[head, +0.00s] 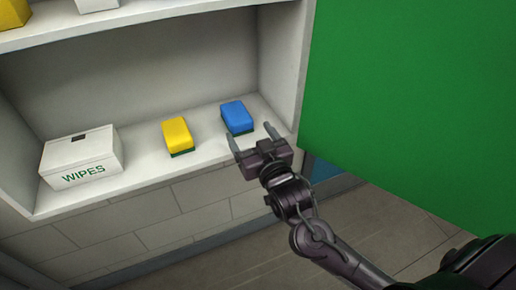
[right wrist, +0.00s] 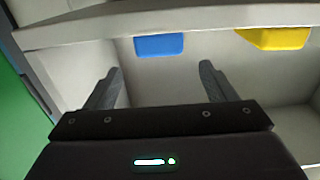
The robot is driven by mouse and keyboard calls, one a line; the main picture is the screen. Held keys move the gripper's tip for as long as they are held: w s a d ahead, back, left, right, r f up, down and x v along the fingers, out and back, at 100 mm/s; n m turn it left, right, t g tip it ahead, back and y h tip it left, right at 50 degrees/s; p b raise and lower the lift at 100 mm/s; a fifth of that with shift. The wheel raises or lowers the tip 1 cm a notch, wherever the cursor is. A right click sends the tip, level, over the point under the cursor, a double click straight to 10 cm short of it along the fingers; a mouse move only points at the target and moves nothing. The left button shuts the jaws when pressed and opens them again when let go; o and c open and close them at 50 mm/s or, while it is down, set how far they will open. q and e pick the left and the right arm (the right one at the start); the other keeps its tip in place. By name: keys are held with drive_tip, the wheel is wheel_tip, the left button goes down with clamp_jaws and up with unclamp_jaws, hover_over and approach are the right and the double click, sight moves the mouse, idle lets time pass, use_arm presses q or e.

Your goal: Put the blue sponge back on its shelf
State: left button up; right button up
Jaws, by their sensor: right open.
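The blue sponge (head: 237,116) lies on the lower white shelf (head: 140,180), near its right end. It has a darker underside and sits to the right of a yellow sponge (head: 176,133). My right gripper (head: 251,136) is open and empty, just in front of the blue sponge, its fingers pointing toward it. In the right wrist view the blue sponge (right wrist: 158,45) shows beyond the gap between the open fingers (right wrist: 160,70), apart from them. My left gripper is not in view.
A white wipes box (head: 82,152) stands at the shelf's left end. An upper shelf (head: 130,18) holds a yellow item (head: 14,13) and a white item (head: 97,4). A large green panel (head: 420,100) stands to the right of the shelf opening. The shelf between box and yellow sponge is clear.

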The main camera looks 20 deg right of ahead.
drive_tip(key=shift+s+d+b, duration=0.1)
drive_tip(key=shift+s+b, duration=0.25)
drive_tip(key=shift+s, duration=1.8)
drive_tip(key=s+d+f+n+g, duration=0.2)
drive_tip(key=s+f+g, duration=1.2)
drive_tip(key=s+f, duration=0.2)
wheel_tip(320, 180, down, 17)
drive_tip(key=w+g, duration=0.1)
drive_tip(key=s+f, duration=0.4)
drive_tip(key=f, duration=0.4)
drive_tip(key=s+d+f+g, duration=0.1)
drive_tip(key=s+f, duration=0.4)
drive_tip(key=f, duration=0.4)
drive_tip(key=s+f, duration=0.4)
drive_tip(key=f, duration=0.5)
drive_tip(key=shift+s+d+f+g, duration=0.15)
drive_tip(key=shift+s+f+g, duration=0.05)
drive_tip(key=shift+s+g, duration=0.1)
drive_tip(key=shift+h, duration=0.3)
drive_tip(key=s+f, duration=0.1)
drive_tip(key=s, duration=0.2)
drive_tip(key=s+d+f, duration=0.1)
drive_tip(key=s+f, duration=0.1)
drive_tip(key=s, duration=0.1)
drive_tip(key=s+f, duration=0.2)
drive_tip(key=s, duration=0.1)
drive_tip(key=shift+d, duration=0.4)
drive_tip(key=shift+c, duration=0.3)
